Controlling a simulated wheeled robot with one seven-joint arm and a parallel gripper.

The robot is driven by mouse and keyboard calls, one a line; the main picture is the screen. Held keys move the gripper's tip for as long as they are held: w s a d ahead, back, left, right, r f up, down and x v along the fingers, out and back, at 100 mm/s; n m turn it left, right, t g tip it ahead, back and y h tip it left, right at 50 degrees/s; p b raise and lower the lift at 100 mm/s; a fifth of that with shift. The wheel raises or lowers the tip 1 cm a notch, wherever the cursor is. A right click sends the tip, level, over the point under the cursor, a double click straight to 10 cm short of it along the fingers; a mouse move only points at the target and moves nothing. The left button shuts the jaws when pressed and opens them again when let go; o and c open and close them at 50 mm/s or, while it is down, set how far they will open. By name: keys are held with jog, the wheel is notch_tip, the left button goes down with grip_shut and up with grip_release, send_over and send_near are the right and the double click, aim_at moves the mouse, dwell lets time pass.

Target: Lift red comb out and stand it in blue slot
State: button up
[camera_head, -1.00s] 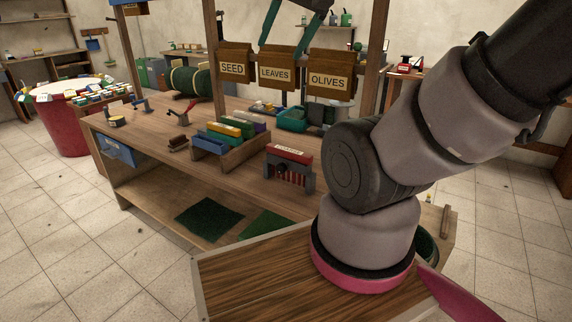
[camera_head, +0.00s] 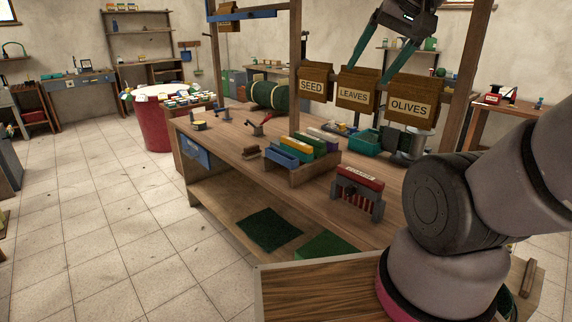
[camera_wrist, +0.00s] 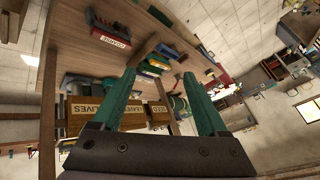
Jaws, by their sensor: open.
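The red comb (camera_head: 361,178) sits in a dark grey holder (camera_head: 371,207) on the bench; its red back with a pale label is on top and red teeth show below. It also shows in the wrist view (camera_wrist: 112,25). The wooden rack (camera_head: 301,178) stands left of it, with coloured blocks and a blue part at its front left (camera_head: 283,154), probably the blue slot; its inside is hidden. My gripper (camera_head: 371,74), with teal fingers, hangs above the back of the bench, well away from the comb. It is open and empty, also in the wrist view (camera_wrist: 158,74).
A wooden post (camera_head: 295,60) rises nearby. Tiled floor at left is clear.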

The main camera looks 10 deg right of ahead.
jog(key=shift+c, duration=0.5)
jog(key=n+g, duration=0.4)
jog(key=n, duration=0.7)
send_over(361, 174)
jog(key=s+d, duration=0.2)
jog(key=f, duration=3.3)
jog(key=shift+w+a, duration=0.25)
jog(key=x, duration=0.4)
jog(key=shift+w+a+f, duration=0.1)
jog(key=shift+w+a, duration=0.05)
jog(key=shift+a, duration=0.15)
jog(key=shift+w+f, duration=0.1)
jog(key=shift+f, duration=0.15)
jog(key=shift+f, duration=0.25)
